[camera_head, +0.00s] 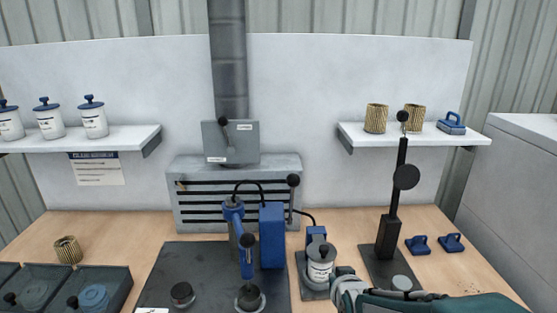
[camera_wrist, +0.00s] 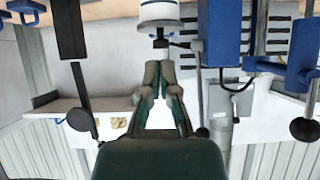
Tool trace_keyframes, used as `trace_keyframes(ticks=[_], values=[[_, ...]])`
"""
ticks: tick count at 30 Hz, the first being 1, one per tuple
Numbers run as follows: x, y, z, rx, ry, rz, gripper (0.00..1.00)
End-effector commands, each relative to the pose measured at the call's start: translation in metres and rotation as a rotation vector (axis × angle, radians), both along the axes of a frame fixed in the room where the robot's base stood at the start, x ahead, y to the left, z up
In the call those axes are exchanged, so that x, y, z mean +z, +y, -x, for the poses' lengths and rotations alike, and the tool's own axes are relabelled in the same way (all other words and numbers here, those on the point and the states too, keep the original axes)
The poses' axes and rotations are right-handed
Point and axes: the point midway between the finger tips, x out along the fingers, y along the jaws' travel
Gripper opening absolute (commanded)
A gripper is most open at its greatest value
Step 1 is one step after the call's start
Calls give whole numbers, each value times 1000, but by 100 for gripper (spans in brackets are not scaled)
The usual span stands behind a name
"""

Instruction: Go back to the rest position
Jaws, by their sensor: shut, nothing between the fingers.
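My gripper (camera_head: 345,274) is at the lower right of the head view, with my arm reaching in from the right edge. It looks shut and empty. In the wrist view, which is upside down, its fingertips (camera_wrist: 160,70) are close together. A white canister (camera_head: 320,271) with a grey top and a dark knob stands on a small blue-backed stand, just left of my gripper. The canister also shows in the wrist view (camera_wrist: 158,12), its dark knob just beyond the fingertips; whether they touch cannot be told.
A black post stand (camera_head: 388,236) rises to the right of my gripper, with two blue clips (camera_head: 418,245) beside it. A blue press (camera_head: 271,235) stands on the dark mat (camera_head: 180,262) to the left. Shelves hold white canisters (camera_head: 94,120) and pleated filters (camera_head: 376,118).

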Motion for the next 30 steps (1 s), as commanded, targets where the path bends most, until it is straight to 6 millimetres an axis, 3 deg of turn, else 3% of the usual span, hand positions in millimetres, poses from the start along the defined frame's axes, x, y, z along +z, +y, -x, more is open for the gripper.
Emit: trace_keyframes(ticks=[1, 9, 18, 23, 30], values=[[13, 0, 11, 2, 25, -1, 0], [50, -1, 85, 10, 234, -1, 0], [75, -5, 180, 5, 447, 7, 0], [78, -6, 201, 2, 498, 9, 0], [78, -6, 202, 2, 503, 9, 0]])
